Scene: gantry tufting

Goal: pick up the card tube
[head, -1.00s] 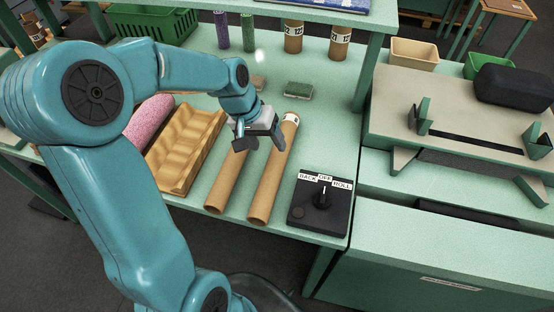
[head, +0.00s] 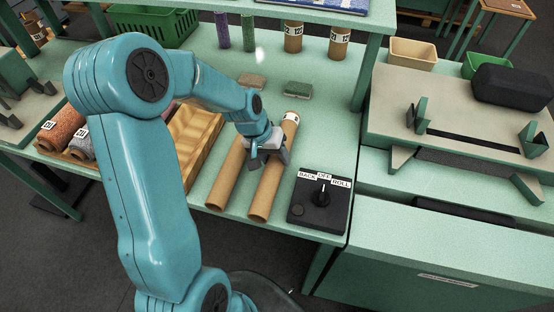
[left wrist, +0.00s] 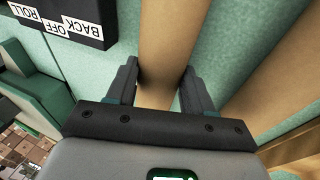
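Two brown card tubes lie side by side on the green bench: the right one (head: 266,193) has a white label at its far end, and the left one (head: 226,178) lies beside the wooden tray. My left gripper (head: 268,158) is over the right tube, about midway along it. In the left wrist view this tube (left wrist: 165,45) runs between the two dark fingers (left wrist: 158,88), one on each side. The fingers are spread and I see no clear grip. The tube's part under the palm is hidden. My right gripper is not in view.
A black control box (head: 320,203) marked BACK, OFF, ROLL stands just right of the tube. A wavy wooden tray (head: 195,140) lies left of the tubes.

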